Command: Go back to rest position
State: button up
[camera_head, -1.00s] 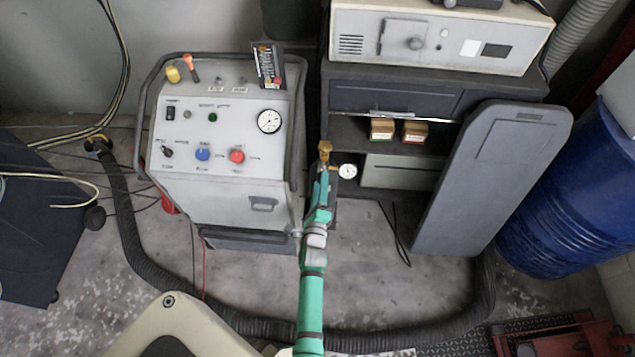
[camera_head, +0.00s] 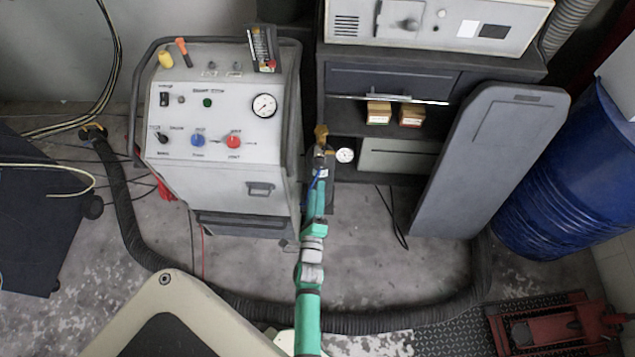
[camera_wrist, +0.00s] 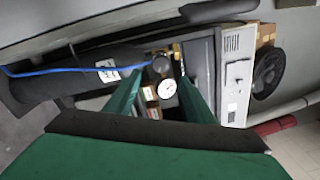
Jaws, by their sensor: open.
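My arm is green and reaches up through the middle of the head view. My gripper (camera_head: 319,188) is at its far end, in front of a brass valve (camera_head: 321,133) and beside the right edge of the grey control console. In the wrist view my gripper (camera_wrist: 160,90) has two green fingers spread apart, with nothing held between them. A white dial gauge (camera_head: 345,155) lies beyond the fingertips; it also shows between the fingers in the wrist view (camera_wrist: 167,88). The exact fingertip positions in the head view are hard to tell.
The console (camera_head: 215,130) stands left of my arm. A shelf unit (camera_head: 420,80) with small boxes is behind, and a grey panel (camera_head: 490,165) and blue barrel (camera_head: 570,180) are right. A thick black hose (camera_head: 130,220) curves across the floor. A dark cylinder (camera_wrist: 75,80) is near in the wrist view.

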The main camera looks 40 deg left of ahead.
jog(key=shift+s+d, duration=0.35)
jog(key=shift+s, duration=0.3)
jog(key=s+d+r+n+h, duration=0.35)
jog(key=s+d+n, duration=0.25)
jog(key=s+d, duration=0.4)
jog(key=s+d+r+n+h, duration=0.3)
jog(key=s+d+r+n, duration=0.35)
jog(key=d, duration=0.65)
jog(key=s+d+r+n+h, duration=0.2)
jog(key=s+d+r+n, duration=0.1)
jog(key=s+r, duration=0.4)
jog(key=shift+s+d+n+g+h, duration=0.3)
jog(key=shift+s+d+n+h, duration=0.05)
jog(key=shift+s+d, duration=0.3)
